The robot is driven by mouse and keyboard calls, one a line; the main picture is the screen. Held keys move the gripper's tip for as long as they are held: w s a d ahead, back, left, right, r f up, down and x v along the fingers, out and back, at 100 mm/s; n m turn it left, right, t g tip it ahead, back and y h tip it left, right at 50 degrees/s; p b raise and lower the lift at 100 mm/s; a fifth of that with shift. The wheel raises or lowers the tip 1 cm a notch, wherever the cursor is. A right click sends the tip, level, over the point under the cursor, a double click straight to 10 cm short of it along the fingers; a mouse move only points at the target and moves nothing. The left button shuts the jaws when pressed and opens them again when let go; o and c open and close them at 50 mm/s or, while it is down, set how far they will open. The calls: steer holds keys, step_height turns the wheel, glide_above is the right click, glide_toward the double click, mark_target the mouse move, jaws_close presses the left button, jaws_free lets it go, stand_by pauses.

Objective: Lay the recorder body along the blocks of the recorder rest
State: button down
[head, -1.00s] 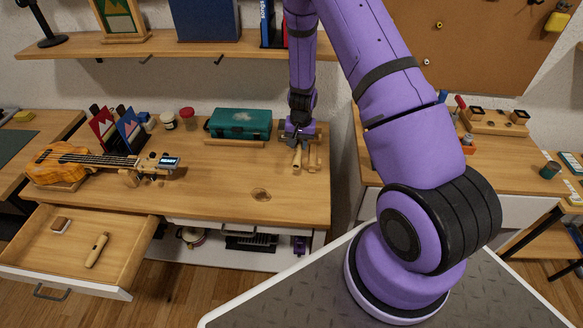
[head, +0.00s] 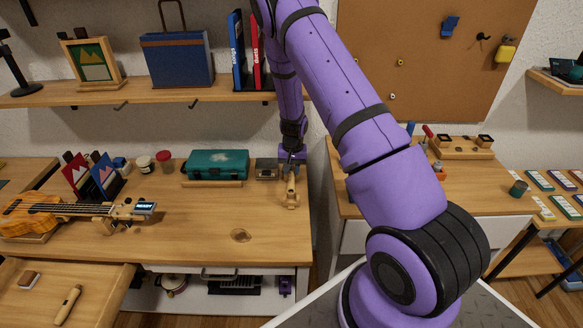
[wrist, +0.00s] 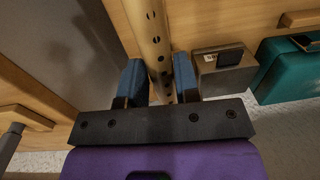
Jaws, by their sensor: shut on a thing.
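The recorder body is a pale wooden tube with dark finger holes (wrist: 154,40). In the wrist view it runs between the two blue fingers of my gripper (wrist: 160,88), which is shut on it. In the head view my gripper (head: 291,160) is at the right end of the desk, with the tube (head: 291,184) below it pointing toward the front. The rest is hidden in the wrist view.
A grey box (head: 266,169) and a teal case (head: 217,165) stand left of my gripper. A ukulele (head: 40,215) lies at the desk's left. An open drawer (head: 100,290) holds a wooden piece (head: 68,305). The desk's front middle is clear. A gap separates the right-hand desk (head: 380,195).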

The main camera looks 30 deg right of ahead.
steer(key=shift+f, duration=2.8)
steer(key=c, duration=0.8)
jaws_free()
steer(key=shift+r, duration=3.5)
